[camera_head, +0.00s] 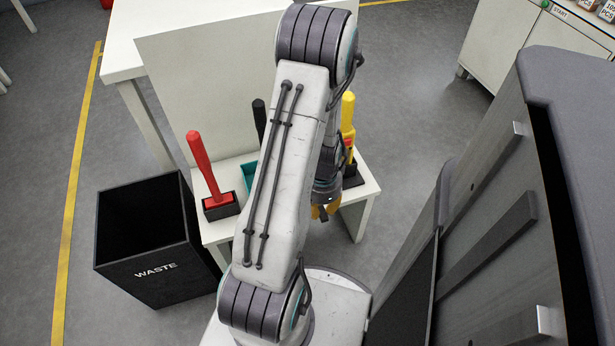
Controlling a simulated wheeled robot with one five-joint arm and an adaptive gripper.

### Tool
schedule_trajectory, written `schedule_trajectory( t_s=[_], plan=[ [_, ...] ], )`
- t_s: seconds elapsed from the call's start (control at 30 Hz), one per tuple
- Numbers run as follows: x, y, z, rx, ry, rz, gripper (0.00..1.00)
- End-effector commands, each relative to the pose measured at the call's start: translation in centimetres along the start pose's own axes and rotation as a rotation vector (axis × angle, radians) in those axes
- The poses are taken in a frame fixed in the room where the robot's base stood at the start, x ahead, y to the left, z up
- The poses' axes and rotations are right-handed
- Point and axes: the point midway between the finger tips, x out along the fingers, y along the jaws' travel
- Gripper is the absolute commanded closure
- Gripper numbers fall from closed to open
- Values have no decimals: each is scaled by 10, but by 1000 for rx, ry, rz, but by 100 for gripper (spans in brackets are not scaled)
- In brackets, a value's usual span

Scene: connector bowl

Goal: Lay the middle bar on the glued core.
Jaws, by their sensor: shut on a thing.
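My gripper (325,210) shows only in part, at the end of my arm beyond the white upper link, at the front edge of a small white table. A small yellow-orange part shows at its tip. I cannot tell whether this is a finger or a held thing. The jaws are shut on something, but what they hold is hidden. I cannot make out the middle bar or the glued core anywhere in this view. My arm covers the middle of the picture.
The small white table (218,232) bears a red-handled tool (204,165) in a black holder, a black handle (259,117), a yellow-handled tool (347,115) and a teal container (249,177). A black waste bin (150,240) stands left. A white cabinet (505,40) stands back right. Floor is clear far left.

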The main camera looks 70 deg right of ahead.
Motion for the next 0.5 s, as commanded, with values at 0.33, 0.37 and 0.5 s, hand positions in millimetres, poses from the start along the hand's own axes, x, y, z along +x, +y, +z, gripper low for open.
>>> schedule_trajectory(
  t_s=[0.33,0.37,0.5],
  plan=[
    [0,-12,-9,212,3,-4,100],
    [0,-12,-9,231,3,-4,100],
    [0,-14,-11,312,3,-5,100]
  ],
)
